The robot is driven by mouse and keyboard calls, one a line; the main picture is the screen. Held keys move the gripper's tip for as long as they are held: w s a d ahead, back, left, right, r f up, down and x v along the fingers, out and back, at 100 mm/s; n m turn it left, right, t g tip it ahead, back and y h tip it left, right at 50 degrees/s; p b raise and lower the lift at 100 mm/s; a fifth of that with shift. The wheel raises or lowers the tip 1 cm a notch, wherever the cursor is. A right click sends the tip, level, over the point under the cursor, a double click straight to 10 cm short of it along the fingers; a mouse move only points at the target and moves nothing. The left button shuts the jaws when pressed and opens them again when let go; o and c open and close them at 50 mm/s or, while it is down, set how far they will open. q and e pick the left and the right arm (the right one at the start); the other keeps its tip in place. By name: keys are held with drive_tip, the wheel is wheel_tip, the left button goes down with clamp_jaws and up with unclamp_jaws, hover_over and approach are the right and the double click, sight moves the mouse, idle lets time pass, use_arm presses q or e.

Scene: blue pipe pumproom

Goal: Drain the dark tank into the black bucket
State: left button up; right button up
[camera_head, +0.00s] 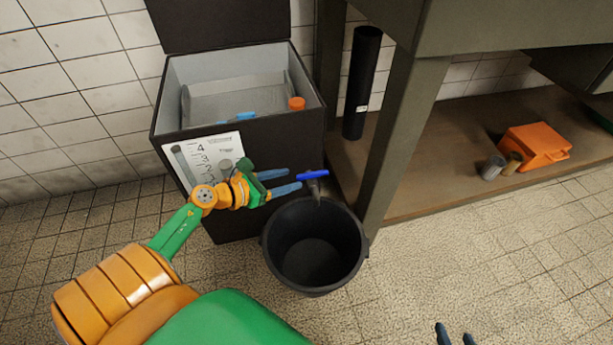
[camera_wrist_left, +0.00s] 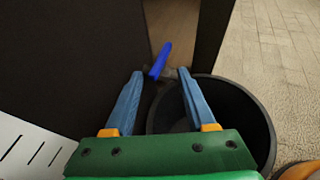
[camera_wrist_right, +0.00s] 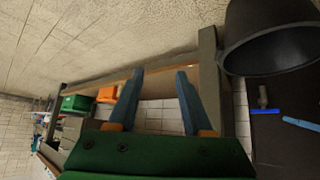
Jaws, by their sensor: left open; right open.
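The dark tank (camera_head: 265,130) stands against the tiled wall with its lid up; a blue item and an orange cap (camera_head: 296,103) show inside its pale interior. A tap with a blue handle (camera_head: 313,174) sticks out low on its front right. The black bucket (camera_head: 322,279) stands upright on the floor under the tap and looks empty. My left gripper (camera_head: 293,181) is open and empty, just left of the handle; in the left wrist view the blue handle (camera_wrist_left: 160,60) shows between and beyond the fingertips. My right gripper (camera_head: 455,334) is open and empty, low at the right, away from the bucket.
A sheet with a scale (camera_head: 205,160) is on the tank's front. A grey-green bench (camera_head: 392,130) stands right of the tank. On its lower shelf are a black tube (camera_head: 361,85), an orange box (camera_head: 538,144) and small cans (camera_head: 493,167). The floor at right is clear.

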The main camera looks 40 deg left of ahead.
sight(311, 173)
use_arm(q)
drive_tip(key=b+x, duration=0.1)
drive_tip(key=x, duration=0.3)
drive_tip(key=b+x, duration=0.1)
drive_tip(key=x, duration=0.1)
drive_tip(key=shift+w+d+f, duration=0.1)
drive_tip(key=shift+w+d, duration=0.05)
drive_tip(key=shift+w, duration=0.25)
use_arm(e)
drive_tip(key=w+a+r+t+y, duration=0.1)
drive_tip(key=w+r+t, duration=0.3)
drive_tip(key=r, duration=0.3)
drive_tip(key=w+a+r+t+y, duration=0.1)
drive_tip(key=w+a+r+t, duration=0.1)
drive_tip(key=r+t, duration=0.3)
drive_tip(key=shift+w+a+r+n+t+y, duration=0.2)
drive_tip(key=shift+w+r+n+t+y, duration=0.15)
drive_tip(key=shift+w+r, duration=0.6)
use_arm(q)
drive_tip(key=shift+c, duration=0.2)
use_arm(e)
drive_tip(key=shift+s, duration=0.1)
